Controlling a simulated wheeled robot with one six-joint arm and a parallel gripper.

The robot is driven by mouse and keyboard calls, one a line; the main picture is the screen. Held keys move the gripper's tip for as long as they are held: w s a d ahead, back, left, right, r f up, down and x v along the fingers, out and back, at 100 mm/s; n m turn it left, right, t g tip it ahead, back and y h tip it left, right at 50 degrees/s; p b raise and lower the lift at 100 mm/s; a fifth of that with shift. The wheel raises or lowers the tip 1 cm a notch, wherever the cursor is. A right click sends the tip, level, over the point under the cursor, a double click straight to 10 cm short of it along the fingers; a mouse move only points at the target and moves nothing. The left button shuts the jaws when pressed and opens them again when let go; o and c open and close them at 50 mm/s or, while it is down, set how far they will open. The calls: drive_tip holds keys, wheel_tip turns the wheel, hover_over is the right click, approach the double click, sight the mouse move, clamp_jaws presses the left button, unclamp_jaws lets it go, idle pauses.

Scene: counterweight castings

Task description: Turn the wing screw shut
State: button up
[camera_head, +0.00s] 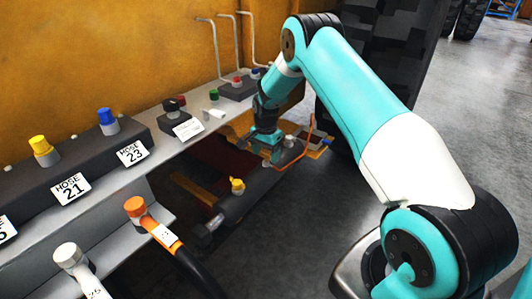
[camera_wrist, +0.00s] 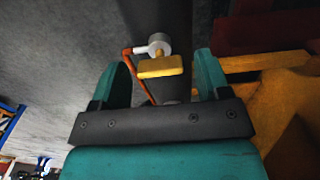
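In the wrist view a yellow wing screw (camera_wrist: 160,68) sits at a grey round fitting (camera_wrist: 159,43) on a dark cylinder. An orange hose (camera_wrist: 135,72) joins this fitting by a pale stub. My gripper (camera_wrist: 161,63) is open, with one teal finger on each side of the yellow wing and a visible gap to both. In the head view my gripper (camera_head: 274,155) is low over the far end of the dark cylinder (camera_head: 243,198), beside the grey fitting (camera_head: 291,143). The wing there is hidden or too small to tell.
A yellow knob (camera_head: 237,185) stands on the cylinder's near part. A grey ledge at left carries a blue-capped fitting (camera_head: 107,121), a yellow-capped fitting (camera_head: 41,149) and labelled hose plates. An orange-capped hose (camera_head: 150,220) is at front. A large tyre is behind my arm. Floor at right is clear.

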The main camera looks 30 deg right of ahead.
sight(266, 154)
wheel_tip(266, 154, up, 17)
drive_tip(key=shift+r, duration=0.2)
idle(0.5)
idle(0.4)
